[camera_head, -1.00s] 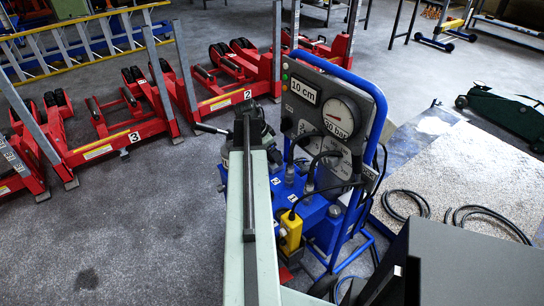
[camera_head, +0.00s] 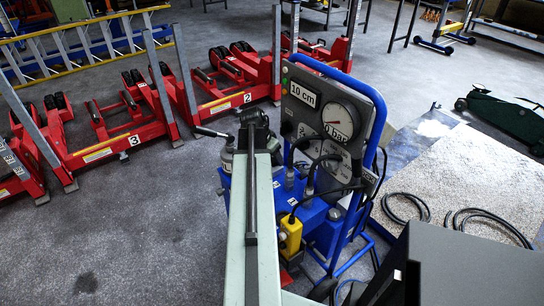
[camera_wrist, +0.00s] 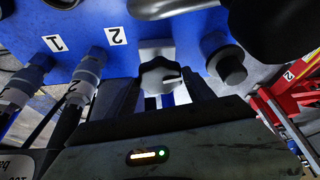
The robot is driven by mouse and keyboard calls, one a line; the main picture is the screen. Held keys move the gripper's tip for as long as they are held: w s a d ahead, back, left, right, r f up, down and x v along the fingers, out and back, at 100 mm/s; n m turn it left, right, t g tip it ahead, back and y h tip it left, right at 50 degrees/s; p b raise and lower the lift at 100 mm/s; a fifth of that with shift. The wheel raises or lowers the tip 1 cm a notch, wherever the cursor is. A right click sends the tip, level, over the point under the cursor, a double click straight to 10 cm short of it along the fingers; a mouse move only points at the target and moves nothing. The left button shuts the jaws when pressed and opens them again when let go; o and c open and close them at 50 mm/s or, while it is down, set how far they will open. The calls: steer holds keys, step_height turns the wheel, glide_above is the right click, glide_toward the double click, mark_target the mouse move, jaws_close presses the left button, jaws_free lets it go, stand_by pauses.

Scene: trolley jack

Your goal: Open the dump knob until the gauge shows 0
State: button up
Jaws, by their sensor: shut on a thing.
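The dump knob (camera_wrist: 160,76) is a small dark star-shaped knob on the blue pump unit (camera_wrist: 195,30), in the middle of the wrist view. My gripper (camera_wrist: 165,86) is shut on it, one dark finger on each side. In the head view the knob is hidden behind my arm. The round white gauge (camera_head: 341,118) sits on the grey panel (camera_head: 298,118). Its bar readout appears to show 0, partly blurred, and a short red needle points left.
Cables and a yellow box (camera_head: 290,236) hang on the pump cart's near side. Its blue tube frame (camera_head: 376,110) rises at the right. Red numbered lifting columns (camera_head: 120,140) stand at left and behind. Black hoses (camera_head: 485,215) lie on the floor at right.

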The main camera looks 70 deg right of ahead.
steer(key=n, duration=0.2)
steer(key=n+t, duration=0.2)
steer(key=n, duration=0.1)
steer(key=shift+s+n, duration=0.3)
steer(key=n+t, duration=0.1)
steer(key=n, duration=0.2)
steer(key=n+t, duration=0.1)
steer(key=n, duration=0.2)
steer(key=shift+s+y, duration=0.2)
steer(key=shift+y, duration=0.1)
steer(key=o, duration=1.4)
steer(key=shift+t, duration=0.3)
steer(key=shift+c, duration=0.2)
steer(key=p+v, duration=0.7)
steer(key=v, duration=0.1)
steer(key=shift+f, duration=0.1)
